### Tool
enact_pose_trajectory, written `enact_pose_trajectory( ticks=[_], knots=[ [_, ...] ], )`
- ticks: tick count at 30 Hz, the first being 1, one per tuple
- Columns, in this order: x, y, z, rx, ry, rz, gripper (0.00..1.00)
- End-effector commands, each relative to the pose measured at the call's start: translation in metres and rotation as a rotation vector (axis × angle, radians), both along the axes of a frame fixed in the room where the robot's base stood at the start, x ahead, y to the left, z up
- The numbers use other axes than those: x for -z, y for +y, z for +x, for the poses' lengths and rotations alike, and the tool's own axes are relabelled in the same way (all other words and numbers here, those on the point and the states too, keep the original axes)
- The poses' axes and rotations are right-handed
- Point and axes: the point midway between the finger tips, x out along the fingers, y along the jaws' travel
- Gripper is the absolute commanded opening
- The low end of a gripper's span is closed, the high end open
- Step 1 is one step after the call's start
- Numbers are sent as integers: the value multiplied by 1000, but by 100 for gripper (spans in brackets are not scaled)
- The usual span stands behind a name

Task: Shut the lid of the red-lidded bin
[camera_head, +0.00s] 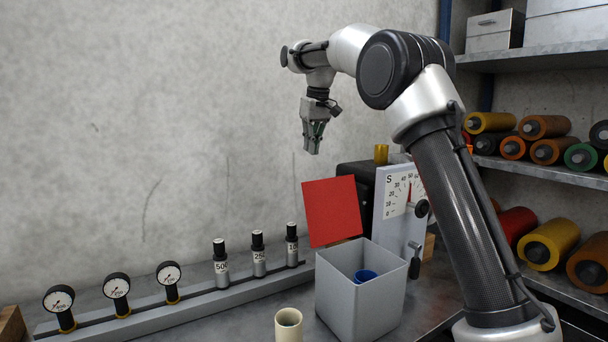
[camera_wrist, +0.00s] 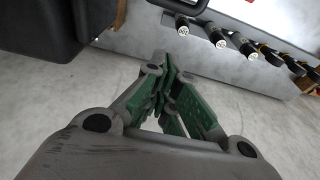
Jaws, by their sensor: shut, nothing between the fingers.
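The bin (camera_head: 350,305) is a grey square box on the bench with its red lid (camera_head: 332,211) standing open, tilted up at the back. A blue cup-like thing (camera_head: 366,276) shows inside it. My gripper (camera_head: 313,150) hangs above the lid, pointing down, well clear of it and holding nothing. In the wrist view my gripper's green-padded fingers (camera_wrist: 163,65) are together. A small red patch at the top edge of that view is too cropped to name surely.
A beige cup (camera_head: 289,325) stands in front of the bin. Several dial gauges (camera_head: 116,286) and labelled cylinders (camera_head: 258,255) stand on a rail to the left. A dial device (camera_head: 392,205) stands behind and right of the bin. Shelves with coloured rolls (camera_head: 550,243) are at right.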

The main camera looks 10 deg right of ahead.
Motion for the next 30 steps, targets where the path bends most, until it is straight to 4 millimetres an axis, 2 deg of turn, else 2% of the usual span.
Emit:
enact_pose_trajectory(
  ticks=[4, 7, 18, 24, 30],
  knots=[
    [10, 3, 5, -3, 3, -1, 0],
    [24, 3, 7, -3, 4, -1, 0],
    [100, 8, 23, -2, 3, 0, 0],
    [94, -1, -4, -2, 0, 0, 0],
    [93, -4, -14, -2, -1, 0, 0]
  ],
)
